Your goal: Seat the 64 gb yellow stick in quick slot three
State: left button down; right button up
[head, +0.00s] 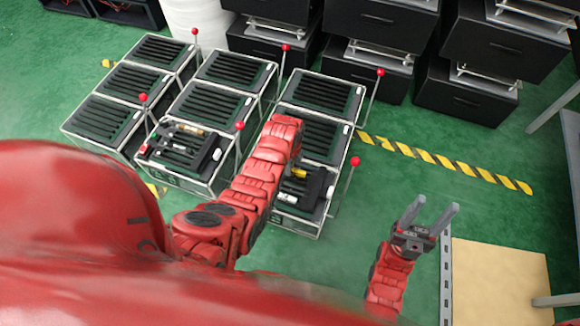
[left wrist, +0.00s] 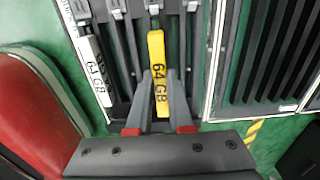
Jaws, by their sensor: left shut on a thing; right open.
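The yellow stick (left wrist: 157,60), marked "64 GB", lies between the fingers of my left gripper (left wrist: 160,78), which is shut on it. It runs in line with the dark slots of the fixture; I cannot tell how deep it sits. In the head view the yellow stick (head: 299,173) shows as a small patch over the front right slotted fixture (head: 285,215), beside my left arm, which hides part of that fixture. My right gripper (head: 428,220) is open and empty over the floor at the right.
A white stick (left wrist: 95,68), also marked "64 GB", lies left of the yellow one. Several slotted fixtures with red-knobbed levers stand around; one lever knob (head: 355,161) rises right of the front right fixture. Black drawer units (head: 375,75) stand behind. A tan board (head: 500,280) lies at the right.

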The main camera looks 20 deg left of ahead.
pick_arm(q)
jog(key=shift+p, duration=0.7)
dwell(1.1)
jog(key=shift+f+b, duration=0.9)
jog(key=shift+f, duration=0.7)
jog(key=c, duration=0.7)
grip_release()
jog(key=shift+c, duration=0.2)
jog(key=shift+r, duration=0.15)
notch_tip(320, 180, up, 17)
jog(key=p, duration=0.5)
